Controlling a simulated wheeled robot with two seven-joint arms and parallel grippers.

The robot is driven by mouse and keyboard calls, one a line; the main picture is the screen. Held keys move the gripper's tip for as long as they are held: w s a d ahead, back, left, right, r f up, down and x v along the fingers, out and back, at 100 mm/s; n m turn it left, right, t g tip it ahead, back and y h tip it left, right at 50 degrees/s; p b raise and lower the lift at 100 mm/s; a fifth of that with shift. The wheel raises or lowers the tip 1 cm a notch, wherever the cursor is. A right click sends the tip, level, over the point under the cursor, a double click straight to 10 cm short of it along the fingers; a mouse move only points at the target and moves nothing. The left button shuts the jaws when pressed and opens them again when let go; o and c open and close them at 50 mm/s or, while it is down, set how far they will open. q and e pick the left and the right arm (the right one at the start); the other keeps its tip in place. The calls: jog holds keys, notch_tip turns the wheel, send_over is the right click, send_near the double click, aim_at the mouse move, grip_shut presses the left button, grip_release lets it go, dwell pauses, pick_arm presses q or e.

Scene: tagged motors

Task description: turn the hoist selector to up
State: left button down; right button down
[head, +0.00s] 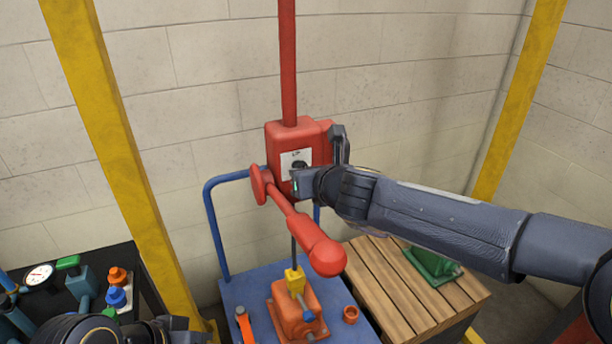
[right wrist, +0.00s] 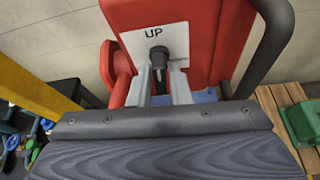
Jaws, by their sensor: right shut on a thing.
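The red hoist box (head: 283,135) hangs on a red pole in front of the wall. Its white plate (head: 287,158) carries the black selector knob (right wrist: 158,56), and the word UP shows above the knob in the right wrist view. My right gripper (head: 299,182) reaches in from the right at the box's front. In the right wrist view my right gripper (right wrist: 160,76) is shut on the selector knob, one pale finger on each side. The fingers hide the knob's lower part, so its exact pointing is hard to tell. Only a dark part of my left arm shows at the bottom left.
A red lever with a round end (head: 327,257) juts out below the box. Beneath stand a blue cart (head: 240,290) with an orange motor (head: 297,312), and a slatted wooden crate (head: 395,295) bearing a green motor (head: 432,262). Yellow posts (head: 110,140) flank the area.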

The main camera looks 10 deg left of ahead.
jog(key=shift+n+h, duration=0.3)
jog(key=shift+n, duration=0.1)
jog(key=shift+f, duration=0.1)
jog(key=c, duration=1.5)
grip_release()
jog(key=shift+o, duration=0.2)
jog(key=v, duration=0.7)
jog(key=shift+s+d+p, duration=0.2)
jog(key=shift+s+p, duration=0.1)
jog(key=shift+s, duration=0.05)
